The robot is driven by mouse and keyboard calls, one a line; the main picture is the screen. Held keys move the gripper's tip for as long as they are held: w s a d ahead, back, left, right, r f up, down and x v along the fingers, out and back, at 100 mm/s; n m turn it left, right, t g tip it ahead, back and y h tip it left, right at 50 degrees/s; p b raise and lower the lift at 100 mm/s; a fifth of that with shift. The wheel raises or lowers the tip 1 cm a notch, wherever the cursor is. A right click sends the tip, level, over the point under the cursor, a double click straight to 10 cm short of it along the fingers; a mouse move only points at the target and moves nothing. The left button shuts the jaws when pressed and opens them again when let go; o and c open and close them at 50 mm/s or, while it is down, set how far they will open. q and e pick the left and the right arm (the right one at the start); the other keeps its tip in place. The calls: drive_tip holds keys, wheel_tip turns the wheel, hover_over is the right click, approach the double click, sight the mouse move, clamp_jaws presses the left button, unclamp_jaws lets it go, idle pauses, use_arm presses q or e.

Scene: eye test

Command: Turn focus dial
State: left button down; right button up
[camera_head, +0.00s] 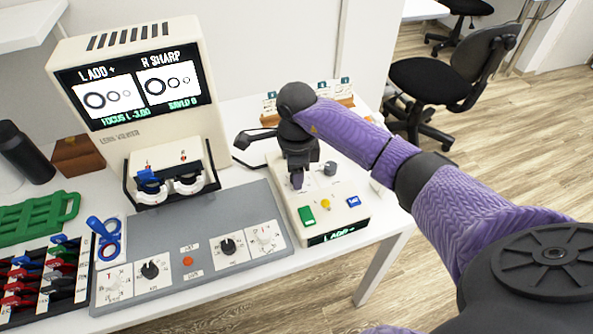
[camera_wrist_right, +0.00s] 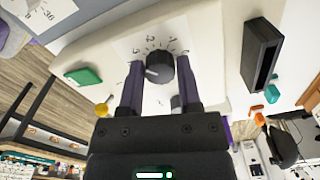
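The focus dial (camera_wrist_right: 160,68) is a dark round knob with a white pointer mark on a numbered scale, on a cream box (camera_head: 342,204). In the head view my right gripper (camera_head: 297,181) is over the box and hides this dial. In the right wrist view the two fingers of my right gripper (camera_wrist_right: 160,82) stand apart, one on each side of the dial, with narrow gaps; firm contact does not show. The screen (camera_head: 135,88) reads "L ADD +", "R SHARP", "FOCUS L -3.00" and "SAVED 0". My left gripper is not in view.
A grey panel (camera_head: 207,263) with several knobs lies to the left. A lens frame (camera_head: 170,182) stands before the screen.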

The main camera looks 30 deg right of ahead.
drive_tip(key=c, duration=0.4)
clamp_jaws()
drive_tip(key=m, duration=0.1)
drive_tip(key=m+p, duration=0.1)
drive_tip(key=shift+r+m, duration=0.25)
drive_tip(key=shift+m, duration=0.05)
drive_tip(key=shift+f+m+p, duration=0.15)
drive_tip(key=shift+m+p, duration=0.3)
drive_tip(key=shift+m, duration=0.35)
drive_tip(key=shift+f, duration=0.1)
drive_tip(key=o, duration=0.9)
unclamp_jaws()
drive_tip(key=shift+o, duration=0.2)
drive_tip(key=shift+r, duration=0.25)
wheel_tip(320, 180, up, 6)
drive_tip(key=shift+r+p, duration=0.15)
drive_tip(key=shift+p, duration=0.9)
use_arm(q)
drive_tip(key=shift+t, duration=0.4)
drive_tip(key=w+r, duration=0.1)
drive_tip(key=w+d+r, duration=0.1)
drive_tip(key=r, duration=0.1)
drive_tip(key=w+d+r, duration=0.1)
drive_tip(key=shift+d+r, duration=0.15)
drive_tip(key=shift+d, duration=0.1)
use_arm(e)
wheel_tip(320, 180, up, 3)
drive_tip(key=shift+r, duration=0.1)
